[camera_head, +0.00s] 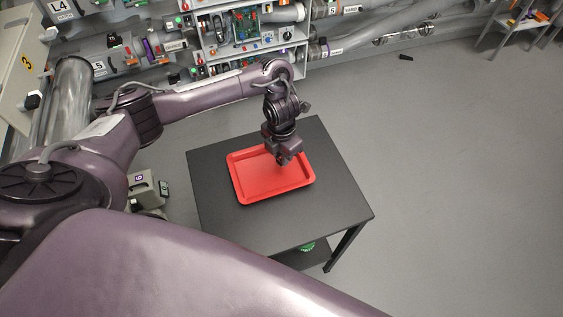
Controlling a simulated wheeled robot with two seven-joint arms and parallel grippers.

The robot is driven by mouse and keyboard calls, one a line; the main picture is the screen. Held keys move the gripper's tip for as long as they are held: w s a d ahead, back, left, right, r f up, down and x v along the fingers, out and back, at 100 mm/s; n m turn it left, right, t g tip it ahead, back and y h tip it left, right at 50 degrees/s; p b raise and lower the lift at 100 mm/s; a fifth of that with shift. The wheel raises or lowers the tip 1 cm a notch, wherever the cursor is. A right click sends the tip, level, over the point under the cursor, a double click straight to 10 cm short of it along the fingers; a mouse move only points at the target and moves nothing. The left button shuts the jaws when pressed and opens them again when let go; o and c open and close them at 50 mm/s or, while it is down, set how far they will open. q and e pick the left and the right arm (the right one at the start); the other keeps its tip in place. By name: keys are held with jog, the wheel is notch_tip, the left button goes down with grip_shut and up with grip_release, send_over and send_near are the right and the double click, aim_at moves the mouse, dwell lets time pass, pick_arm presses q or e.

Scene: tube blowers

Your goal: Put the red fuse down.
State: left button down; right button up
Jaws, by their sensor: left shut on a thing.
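My left gripper (284,160) points down over the red tray (240,193), near the tray's back right part. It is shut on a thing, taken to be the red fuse. The fuse itself cannot be made out, being hidden by the fingers or lost against the red of the tray. Whether it touches the tray cannot be told. The tray lies on a small black table (335,205), and its visible floor looks empty. My right gripper is not in view.
The black table top is bare around the tray. A green object (307,247) sits on the table's lower shelf. Grey boxes (145,188) stand on the floor at left. Shelves and pipes line the back. The floor at right is mostly clear.

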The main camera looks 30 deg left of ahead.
pick_arm(q)
notch_tip(320, 180, down, 3)
jog(key=shift+b, duration=0.4)
jog(key=shift+s, duration=0.1)
jog(key=c, duration=1.3)
grip_release()
notch_tip(320, 180, up, 11)
jog(key=p, duration=0.4)
jog(key=shift+r+p, duration=0.4)
jog(key=shift+r, duration=0.2)
